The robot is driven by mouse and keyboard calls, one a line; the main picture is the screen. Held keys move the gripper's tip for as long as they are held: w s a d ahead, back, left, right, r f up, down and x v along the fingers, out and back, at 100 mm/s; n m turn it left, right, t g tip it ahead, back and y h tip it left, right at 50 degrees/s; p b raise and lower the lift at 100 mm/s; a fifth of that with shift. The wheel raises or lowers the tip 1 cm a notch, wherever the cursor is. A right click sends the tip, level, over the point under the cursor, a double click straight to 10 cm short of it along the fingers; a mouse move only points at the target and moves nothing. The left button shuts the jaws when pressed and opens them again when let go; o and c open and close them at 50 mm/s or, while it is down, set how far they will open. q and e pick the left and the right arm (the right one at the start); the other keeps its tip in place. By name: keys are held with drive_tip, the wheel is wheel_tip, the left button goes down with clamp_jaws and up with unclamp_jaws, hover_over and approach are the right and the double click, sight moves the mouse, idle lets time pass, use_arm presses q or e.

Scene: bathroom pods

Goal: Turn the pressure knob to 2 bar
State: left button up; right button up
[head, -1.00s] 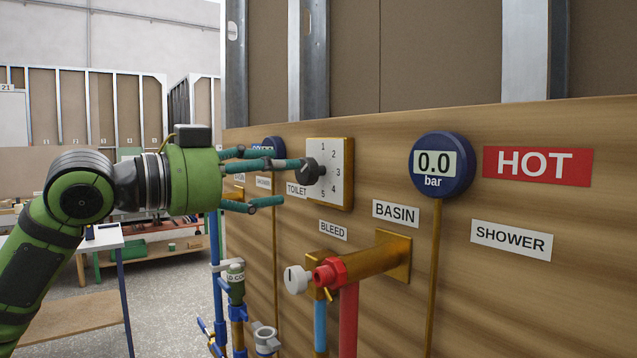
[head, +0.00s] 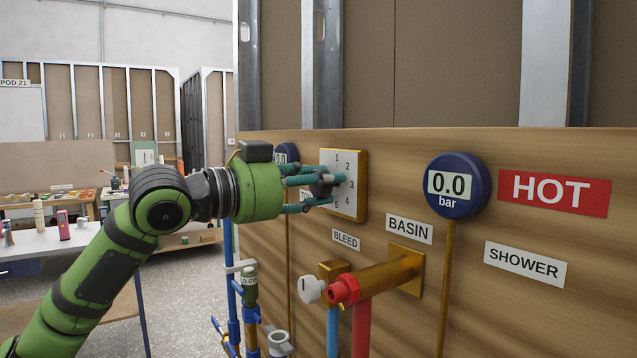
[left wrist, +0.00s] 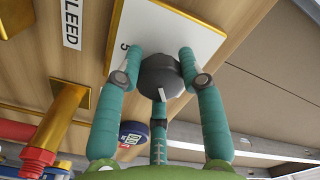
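The dark pressure knob (head: 321,188) sticks out from a white dial plate (head: 349,196) with a gold edge, numbered 1 to 5. My left gripper (head: 318,186) has its teal fingers around the knob. In the left wrist view, two fingers flank the knob (left wrist: 160,73) closely and a third lies below it; they look shut on it. A pale pointer mark shows on the knob there; the number it points to cannot be read. The round blue gauge (head: 456,186) reads 0.0 bar. My right gripper is not in view.
A brass outlet with a red fitting (head: 345,290) and a white cap (head: 312,290) juts out below the dial. Blue pipes and valves (head: 249,285) stand below my left gripper. A white table (head: 60,243) is at the left. Floor shows between table and panel.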

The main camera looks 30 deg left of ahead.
use_arm(q)
drive_tip(key=shift+r+n+p, duration=0.1)
drive_tip(key=shift+n+p, duration=0.3)
drive_tip(key=shift+n, duration=0.6)
drive_tip(key=o, duration=1.2)
drive_tip(key=shift+c, duration=0.2)
drive_tip(key=v, duration=1.2)
